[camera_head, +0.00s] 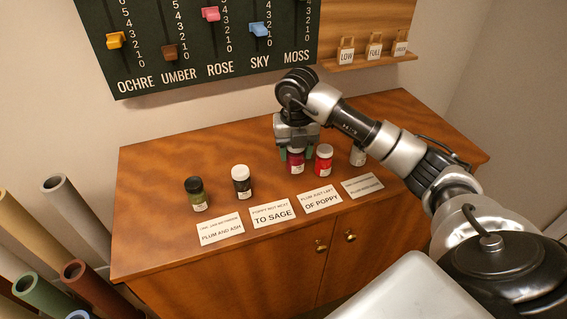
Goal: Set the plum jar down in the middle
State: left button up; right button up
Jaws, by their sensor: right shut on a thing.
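The plum jar (296,164) is dark magenta and upright, in the middle of the wooden cabinet top (150,200). My right gripper (297,152) comes down over it from above and is shut on its upper part, which hides the lid. Whether its base touches the wood cannot be told. My left gripper is not in view.
A green jar (196,197) and a black jar with a white lid (242,186) stand to the left. A pale jar (357,157) on the right is partly hidden by my arm. Several cards, one reading "OF POPPY" (321,199), lie along the front. The left end is clear.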

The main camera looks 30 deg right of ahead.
jog(key=shift+w+a+f, duration=0.9)
jog(key=shift+w+f, duration=0.2)
notch_tip(320, 180, down, 3)
jog(key=shift+f+p, duration=0.1)
jog(key=shift+p, duration=0.35)
jog(key=shift+f, duration=0.25)
jog(key=o, duration=1)
jog(key=shift+c, duration=0.2)
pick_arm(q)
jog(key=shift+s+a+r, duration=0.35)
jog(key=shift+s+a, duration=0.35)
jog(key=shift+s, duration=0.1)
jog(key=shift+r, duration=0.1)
pick_arm(e)
jog(key=shift+r, duration=0.1)
